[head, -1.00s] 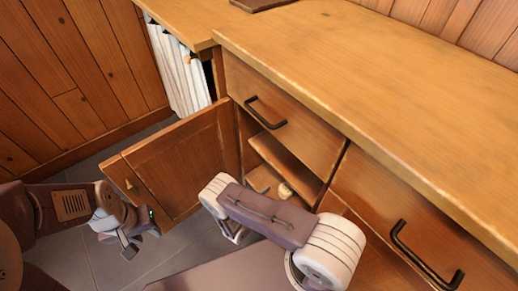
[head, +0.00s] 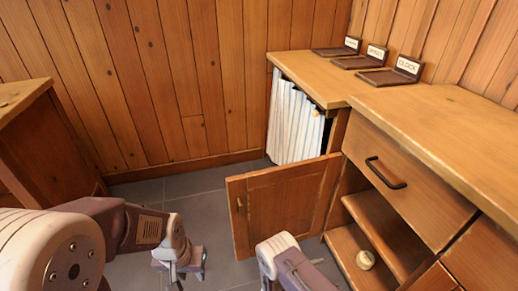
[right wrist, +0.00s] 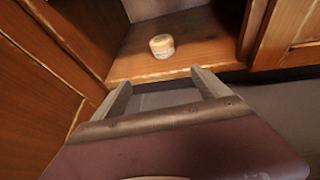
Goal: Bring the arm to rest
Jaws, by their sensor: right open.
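My right gripper (right wrist: 163,87) is open and empty in the right wrist view, its two fingers pointing towards the open cabinet. A small pale turned spool (right wrist: 162,46) sits on the cabinet floor beyond the fingertips, apart from them. In the head view the spool (head: 366,260) stands on the bottom board of the open cabinet. My right arm's wrist is at the bottom edge there, left of the spool, partly cut off. My left gripper (head: 181,268) hangs over the floor left of the open door; its jaw opening is unclear.
The cabinet door (head: 283,207) stands open between my arms. A shelf (head: 385,232) lies above the spool, under a closed drawer (head: 405,190). Three labelled dark trays stand at the back of the worktop (head: 440,115). A striped curtain (head: 295,120) hangs left. Another wooden unit (head: 40,140) is far left.

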